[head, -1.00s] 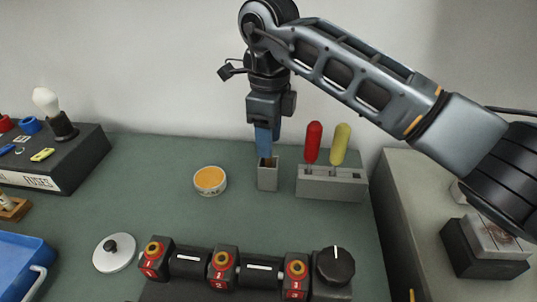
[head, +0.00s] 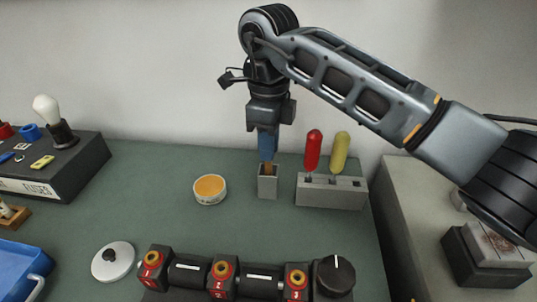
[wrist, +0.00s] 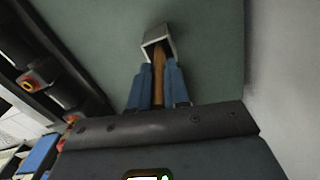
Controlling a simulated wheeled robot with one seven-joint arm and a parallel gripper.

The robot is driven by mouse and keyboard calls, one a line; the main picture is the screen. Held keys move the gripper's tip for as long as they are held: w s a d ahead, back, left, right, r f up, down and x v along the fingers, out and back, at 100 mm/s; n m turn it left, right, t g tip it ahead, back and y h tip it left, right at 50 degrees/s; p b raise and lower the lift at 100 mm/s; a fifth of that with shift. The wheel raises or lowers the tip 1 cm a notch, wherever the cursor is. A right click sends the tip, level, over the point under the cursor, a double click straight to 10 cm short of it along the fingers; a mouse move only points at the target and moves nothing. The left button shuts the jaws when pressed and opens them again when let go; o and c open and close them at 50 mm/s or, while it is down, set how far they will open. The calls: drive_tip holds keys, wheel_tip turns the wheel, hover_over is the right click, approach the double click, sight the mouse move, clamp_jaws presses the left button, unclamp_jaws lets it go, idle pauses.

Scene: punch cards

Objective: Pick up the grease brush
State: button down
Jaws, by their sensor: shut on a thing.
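The grease brush shows as a brown wooden handle (wrist: 158,80) in the wrist view, running between the two blue fingers down to a grey square holder (wrist: 157,36). Its bristle end is hidden inside the holder. In the head view, a bit of the brown handle (head: 267,167) shows just above the holder (head: 267,185). My gripper (head: 267,152) points straight down above the holder, with its blue fingers shut on the handle. It also shows in the wrist view (wrist: 157,72).
A grey block (head: 331,191) with a red-handled tool (head: 313,150) and a yellow-handled tool (head: 340,150) stands close to the right. An open tin (head: 210,189) of orange grease sits to the left. A row of black switches (head: 238,276) lies in front.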

wheel_tip(320, 180, up, 10)
drive_tip(key=shift+b, duration=0.7)
idle(0.4)
